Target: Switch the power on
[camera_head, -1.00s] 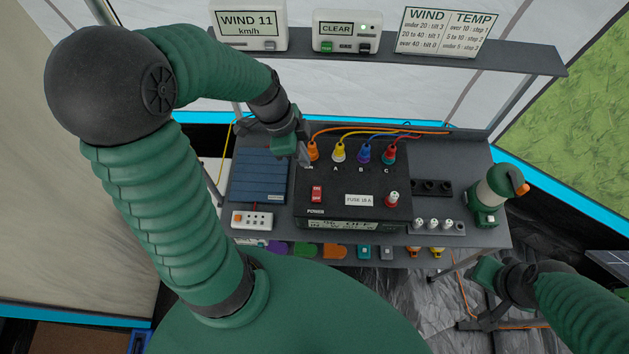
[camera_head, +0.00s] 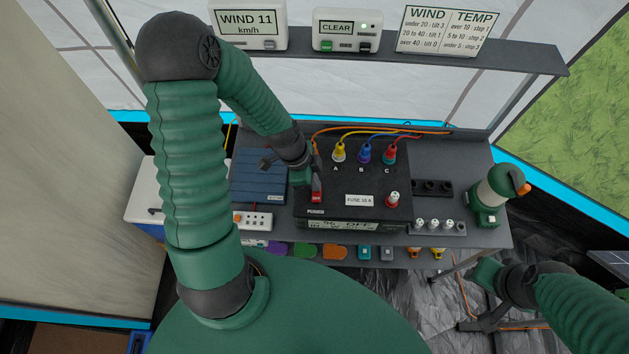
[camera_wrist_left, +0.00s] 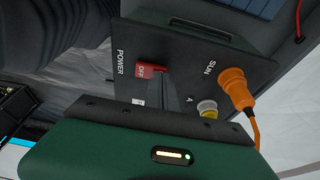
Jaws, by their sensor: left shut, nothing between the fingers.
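The black power box (camera_head: 346,188) stands on the grey bench. Its red power switch (camera_head: 316,198) is at the box's left, above the POWER label. In the left wrist view the red switch (camera_wrist_left: 149,71) shows the word OFF on its visible part. My left gripper (camera_head: 317,190) is shut and empty, its fingertips at the switch and partly covering it. In the wrist view its fingers (camera_wrist_left: 165,90) reach to the switch's edge; I cannot tell whether they press it.
Yellow, blue and red plugs with cables sit at the box's back; an orange SUN plug (camera_wrist_left: 235,88) shows in the wrist view. A shelf (camera_head: 420,53) runs above.

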